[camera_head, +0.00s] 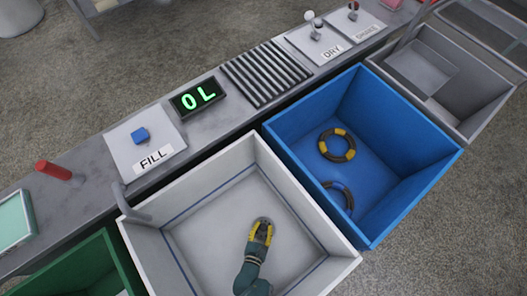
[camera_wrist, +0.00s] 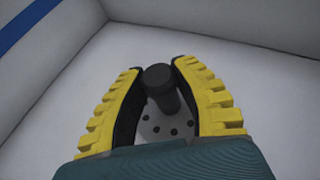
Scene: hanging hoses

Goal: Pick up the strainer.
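The strainer shows in the wrist view as a dark upright knob (camera_wrist: 159,77) on a pale grey disc with several dark holes (camera_wrist: 163,127). It is inside the white basin (camera_head: 190,235). My gripper (camera_wrist: 159,68) has its two yellow-backed fingers on either side of the knob, with their dark inner pads very close to it. I cannot tell whether the pads touch it. In the head view my gripper (camera_head: 261,231) points down inside the white basin, and the strainer is hidden there. Part of the disc is hidden by the fingers and wrist.
The basin's white walls rise around my gripper. A blue basin (camera_head: 400,208) with two rings (camera_head: 337,145) stands to the right, and a green one (camera_head: 95,262) to the left. A grey counter with a "FILL" button (camera_head: 141,135) and a display (camera_head: 197,97) runs behind.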

